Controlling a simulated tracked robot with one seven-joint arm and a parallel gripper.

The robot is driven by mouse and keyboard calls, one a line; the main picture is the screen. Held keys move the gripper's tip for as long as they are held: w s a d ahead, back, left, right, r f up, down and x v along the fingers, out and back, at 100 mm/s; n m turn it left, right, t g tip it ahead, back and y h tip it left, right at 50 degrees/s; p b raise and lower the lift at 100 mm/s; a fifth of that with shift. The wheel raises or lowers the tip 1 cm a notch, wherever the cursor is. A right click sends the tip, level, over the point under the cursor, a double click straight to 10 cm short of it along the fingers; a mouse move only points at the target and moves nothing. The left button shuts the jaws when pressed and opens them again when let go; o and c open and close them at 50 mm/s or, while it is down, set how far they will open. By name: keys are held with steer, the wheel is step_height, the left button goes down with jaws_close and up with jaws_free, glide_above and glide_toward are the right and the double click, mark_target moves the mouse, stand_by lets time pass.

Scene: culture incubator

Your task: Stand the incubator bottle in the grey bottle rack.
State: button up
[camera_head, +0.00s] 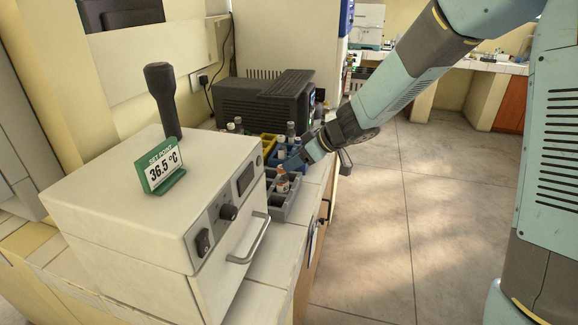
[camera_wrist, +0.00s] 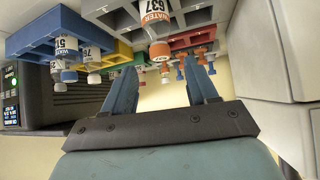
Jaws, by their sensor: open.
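A bottle with an orange cap and a white label reading "WATER" (camera_wrist: 156,28) stands in the grey bottle rack (camera_wrist: 112,14), in the wrist view, which shows things upside down. In the head view, this bottle (camera_head: 282,184) looks upright in the grey rack (camera_head: 278,212) beside the incubator (camera_head: 150,205). My gripper (camera_wrist: 162,76) is open and empty, its two fingers apart, close to the bottle's cap. In the head view, my gripper (camera_head: 291,164) is just above the bottle. I cannot tell whether the fingers touch it.
A blue rack (camera_wrist: 45,36) with bottles stands behind the grey one, and yellow, green and red racks also show. The incubator's door handle (camera_head: 252,241) juts out in front of the rack. A dark box-shaped device (camera_head: 262,98) stands farther back. The floor (camera_head: 385,220) at right is clear.

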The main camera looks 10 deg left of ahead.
steer(key=d+r+m+t+h, duration=0.45)
steer(key=d+r, duration=0.45)
steer(key=d, duration=0.3)
steer(key=d+r+m+t+h, duration=0.3)
steer(key=d+r+m+t, duration=0.15)
steer(key=d+r, duration=0.65)
steer(key=s+d+m+g+h, duration=0.2)
steer(key=s+d+m+h, duration=0.2)
steer(key=s+d, duration=0.8)
steer(key=s+f+m+g+y, duration=0.1)
steer(key=s+f+g+y, duration=0.1)
steer(key=s, duration=1)
steer(key=shift+s+d+f+m+g, duration=0.3)
steer(key=shift+d+f+m+g, duration=0.15)
steer(key=shift+f+g, duration=0.5)
